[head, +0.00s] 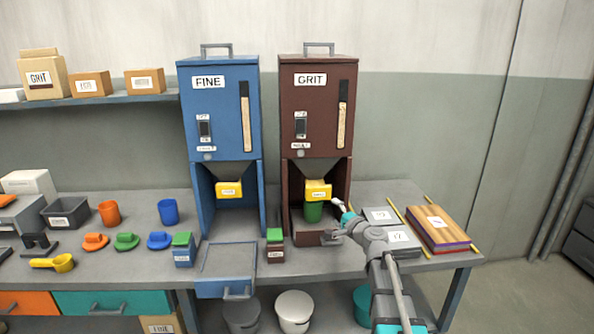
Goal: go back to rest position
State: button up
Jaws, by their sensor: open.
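My gripper (338,205) is at the front right of the brown GRIT hopper (316,110), at the end of my arm, which reaches in from the bottom right. Its fingers are small in view and look open, with nothing seen between them. I cannot tell whether the fingers touch the cup.
The blue FINE hopper (220,110) stands to the left, with a grey tray (228,258) in front. Grey plates (398,238) and a wooden-topped stack (437,224) lie right of the gripper. Cups, lids and a yellow scoop (54,263) are on the left bench. Buckets (293,310) stand below.

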jog(key=s+a+f+n+g, duration=0.9)
jog(key=s+f, duration=0.2)
jog(key=s, duration=0.2)
jog(key=s+d+f+n+g+h, duration=0.25)
jog(key=s+f+g, duration=0.2)
jog(key=s, duration=0.45)
jog(key=s+d+f+n+g+h, duration=0.1)
jog(key=s+d+f+g+h, duration=0.2)
jog(key=s+h, duration=0.35)
notch_tip(320, 180, up, 14)
jog(key=y+p, duration=0.1)
jog(key=p, duration=1.2)
jog(key=shift+s+d+y+p, duration=0.15)
jog(key=shift+s+y+p, duration=0.15)
jog(key=shift+s+p, duration=0.1)
jog(key=shift+t, duration=0.25)
